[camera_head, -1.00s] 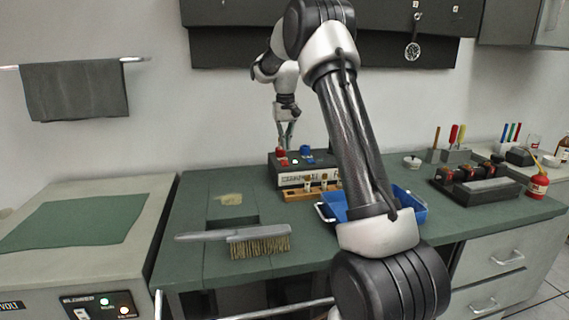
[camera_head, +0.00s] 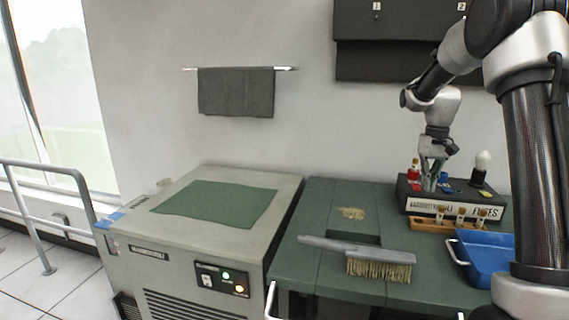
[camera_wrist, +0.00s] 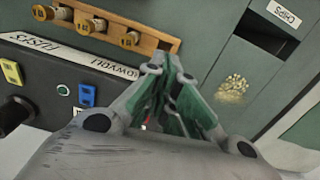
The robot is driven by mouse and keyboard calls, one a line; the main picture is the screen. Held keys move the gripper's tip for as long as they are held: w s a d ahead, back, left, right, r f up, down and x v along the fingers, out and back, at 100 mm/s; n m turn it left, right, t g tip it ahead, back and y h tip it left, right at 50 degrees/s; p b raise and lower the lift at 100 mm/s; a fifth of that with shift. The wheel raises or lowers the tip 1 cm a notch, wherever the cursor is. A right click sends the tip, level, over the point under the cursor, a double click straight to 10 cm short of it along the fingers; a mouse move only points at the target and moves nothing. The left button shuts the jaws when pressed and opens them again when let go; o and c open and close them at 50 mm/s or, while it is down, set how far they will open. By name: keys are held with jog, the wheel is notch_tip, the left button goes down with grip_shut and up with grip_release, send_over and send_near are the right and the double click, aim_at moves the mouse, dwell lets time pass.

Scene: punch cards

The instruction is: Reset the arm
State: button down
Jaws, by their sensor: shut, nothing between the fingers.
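My arm reaches in from the right of the head view, and my gripper (camera_head: 429,187) points down over the fuse box (camera_head: 415,207), close to its red part (camera_head: 414,170) and blue part (camera_head: 444,181). In the wrist view my gripper (camera_wrist: 170,65) has its green-padded fingers drawn together with nothing between them. The fuse box's white label (camera_wrist: 75,53) and its blue part (camera_wrist: 87,95) lie left of the fingers there. I cannot tell whether the fingertips touch the box.
A wooden rack (camera_head: 430,225) with several fuses stands before the box. A blue tray (camera_head: 485,262) is at right. A brush (camera_head: 380,268) lies on the green bench near a pile of chips (camera_head: 352,213). A grey cabinet (camera_head: 230,250) with a green mat (camera_head: 215,204) stands left.

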jog(key=s+a+r+t, duration=0.1)
jog(key=s+a+r, duration=0.1)
jog(key=s, duration=0.9)
jog(key=s+a+r+n+t, duration=0.1)
jog(key=s+a+r+t, duration=0.1)
jog(key=s, duration=0.8)
jog(key=s+a+r+n+t, duration=0.1)
jog(key=s+a+r, duration=0.3)
jog(key=s, duration=0.7)
jog(key=shift+s+r+t, duration=0.25)
jog(key=shift+s+t, duration=0.05)
jog(key=shift+t, duration=0.1)
jog(key=shift+a, duration=0.1)
